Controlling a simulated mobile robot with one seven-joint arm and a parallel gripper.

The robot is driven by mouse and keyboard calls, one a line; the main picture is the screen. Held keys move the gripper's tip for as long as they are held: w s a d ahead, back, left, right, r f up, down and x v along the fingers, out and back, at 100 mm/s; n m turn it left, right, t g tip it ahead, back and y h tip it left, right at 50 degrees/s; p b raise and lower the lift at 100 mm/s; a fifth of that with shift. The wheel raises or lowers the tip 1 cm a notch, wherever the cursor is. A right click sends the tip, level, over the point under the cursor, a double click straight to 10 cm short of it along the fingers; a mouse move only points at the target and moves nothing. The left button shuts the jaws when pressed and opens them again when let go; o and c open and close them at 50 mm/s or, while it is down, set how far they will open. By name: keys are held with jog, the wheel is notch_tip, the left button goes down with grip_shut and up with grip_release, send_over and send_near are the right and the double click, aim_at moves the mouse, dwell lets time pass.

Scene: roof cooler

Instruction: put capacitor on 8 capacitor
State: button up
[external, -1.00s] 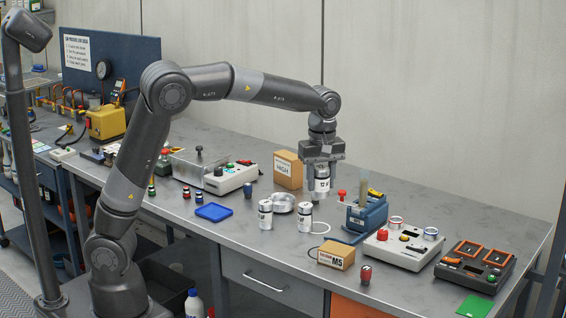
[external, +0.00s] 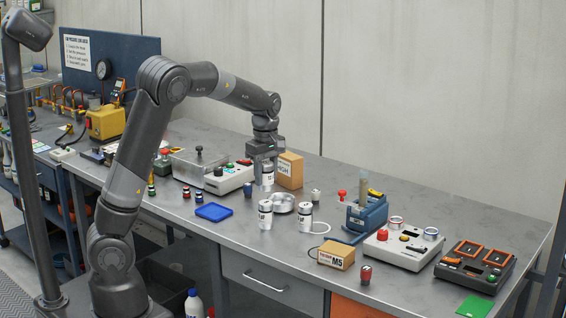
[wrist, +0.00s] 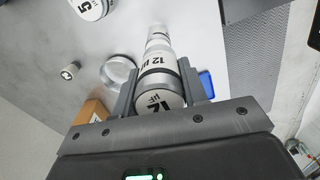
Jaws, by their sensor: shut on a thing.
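My gripper (external: 266,163) is shut on a white and silver capacitor (external: 267,180) and holds it upright above the bench. In the wrist view this capacitor (wrist: 160,80) reads 12 µF and sits between both fingers. A standing capacitor (external: 265,216) is almost directly under it, with a small gap in the external view; its number is not readable there. In the wrist view the held capacitor mostly hides what is beneath. Another standing capacitor (external: 305,216) is just to the right; a capacitor cap marked 5 (wrist: 88,8) shows in the wrist view.
A round metal dish (external: 283,203) lies close beside the standing capacitors. A cardboard box (external: 290,170) stands behind my gripper. A blue tray (external: 213,212) lies to the left, a blue fixture (external: 366,219) to the right. A small cylinder (external: 315,195) stands behind the right capacitor.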

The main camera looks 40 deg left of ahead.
aim_at(265, 188)
jog(key=shift+w+a+f, duration=0.35)
jog(key=shift+a+f, duration=0.05)
jog(key=shift+a, duration=0.05)
jog(key=shift+f, duration=1.9)
jog(key=shift+f, duration=0.15)
jog(key=o, duration=1)
jog(key=shift+o, duration=0.2)
